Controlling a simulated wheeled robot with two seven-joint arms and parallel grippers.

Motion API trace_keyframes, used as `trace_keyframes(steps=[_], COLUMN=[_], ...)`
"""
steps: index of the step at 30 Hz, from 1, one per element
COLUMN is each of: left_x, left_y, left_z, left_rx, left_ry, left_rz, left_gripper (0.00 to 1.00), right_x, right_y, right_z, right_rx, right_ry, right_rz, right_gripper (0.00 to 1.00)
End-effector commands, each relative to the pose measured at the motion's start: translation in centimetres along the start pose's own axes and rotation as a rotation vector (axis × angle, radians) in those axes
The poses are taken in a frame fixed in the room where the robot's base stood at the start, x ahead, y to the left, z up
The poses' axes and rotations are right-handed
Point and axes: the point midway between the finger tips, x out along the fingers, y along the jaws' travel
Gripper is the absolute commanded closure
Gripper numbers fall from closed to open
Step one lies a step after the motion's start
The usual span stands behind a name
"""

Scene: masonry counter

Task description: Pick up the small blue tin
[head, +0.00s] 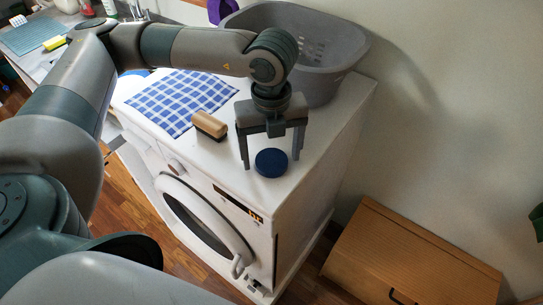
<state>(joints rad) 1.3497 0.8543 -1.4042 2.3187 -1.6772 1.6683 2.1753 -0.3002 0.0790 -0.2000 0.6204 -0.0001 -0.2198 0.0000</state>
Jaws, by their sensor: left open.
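The small blue tin (271,163) is round and dark blue and stands on the white top of the washing machine, near its front right corner. My left gripper (270,166) points down over the tin with its fingers apart. One finger shows on the left of the tin and the other on its right. I cannot tell whether either finger touches it. My right gripper is not in view.
A wooden-backed brush (210,125) lies left of the gripper, by a blue checked cloth (182,101). A grey laundry basket (345,52) stands behind. The washing machine (240,212) ends just in front of the tin. A wooden cabinet (410,250) stands lower right.

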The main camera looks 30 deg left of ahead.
Motion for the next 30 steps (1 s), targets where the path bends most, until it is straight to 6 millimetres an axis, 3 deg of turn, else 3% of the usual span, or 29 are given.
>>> trace_keyframes(steps=[16,23,30], left_x=[0.5,0.49,0.43], left_y=[-0.01,-0.01,-0.04], left_z=[0.01,0.01,0.02], left_rx=[0.0,0.001,0.001], left_ry=[-0.001,0.0,-0.001], left_rz=[-0.001,-0.001,-0.002], left_gripper=[0.22,0.75,0.76], right_x=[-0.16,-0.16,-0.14], right_y=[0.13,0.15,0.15], right_z=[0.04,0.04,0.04], right_rx=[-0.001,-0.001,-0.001], right_ry=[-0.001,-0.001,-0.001], right_rz=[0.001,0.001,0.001], right_gripper=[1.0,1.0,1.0])
